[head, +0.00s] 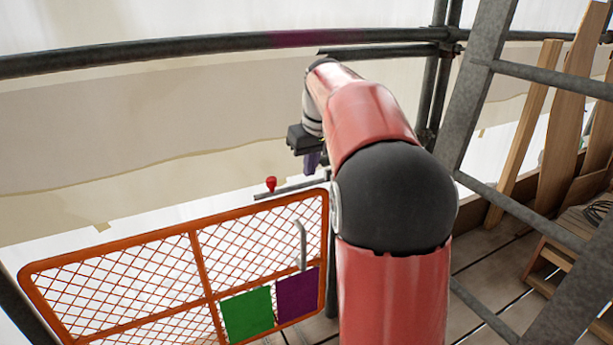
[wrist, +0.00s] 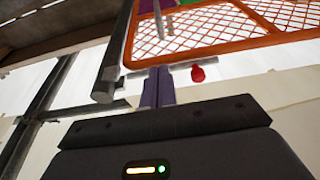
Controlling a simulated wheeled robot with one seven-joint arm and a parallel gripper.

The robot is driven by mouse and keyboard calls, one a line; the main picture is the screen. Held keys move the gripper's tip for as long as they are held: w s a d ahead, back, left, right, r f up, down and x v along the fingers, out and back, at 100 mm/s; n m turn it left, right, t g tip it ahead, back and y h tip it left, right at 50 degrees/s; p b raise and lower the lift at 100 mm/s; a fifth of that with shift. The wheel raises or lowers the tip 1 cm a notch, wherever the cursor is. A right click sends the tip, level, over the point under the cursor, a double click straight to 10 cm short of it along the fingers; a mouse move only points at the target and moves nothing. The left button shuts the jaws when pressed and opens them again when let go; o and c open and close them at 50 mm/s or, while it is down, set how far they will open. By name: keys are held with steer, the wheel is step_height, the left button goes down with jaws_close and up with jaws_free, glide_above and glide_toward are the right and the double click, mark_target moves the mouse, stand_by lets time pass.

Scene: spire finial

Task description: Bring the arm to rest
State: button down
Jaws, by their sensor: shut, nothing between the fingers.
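My gripper (head: 312,162) hangs at the end of my red and black arm, in the middle of the head view, above and behind the top edge of the orange mesh gate. In the wrist view its two purple fingers (wrist: 157,88) are together, with nothing between them. The gripper looks clear of the gate and the rail, though the exact gap is hard to judge.
The orange mesh gate (head: 197,250) carries a green panel (head: 248,314) and a purple panel (head: 298,295). A red knob (head: 271,184) sits on a short grey bar near the gripper. A curved rail (head: 180,47) crosses behind. Scaffold poles and wooden planks (head: 525,130) stand right.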

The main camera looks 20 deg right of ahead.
steer(key=s+a+r+t+p, duration=0.1)
steer(key=s+a, duration=0.4)
steer(key=s, duration=0.3)
steer(key=s+a+r, duration=0.1)
steer(key=s+a, duration=0.3)
steer(key=s, duration=0.3)
steer(key=s+a+f, duration=0.2)
steer(key=s+f, duration=0.2)
steer(key=s, duration=0.2)
steer(key=s+a+f+t, duration=0.1)
steer(key=s+a+f, duration=0.1)
steer(key=s+f, duration=0.2)
steer(key=s, duration=0.3)
steer(key=shift+s+a+f+m+p, duration=0.25)
steer(key=shift+a+f+m+p, duration=0.05)
steer(key=shift+a+f+p, duration=0.1)
steer(key=shift+r, duration=0.1)
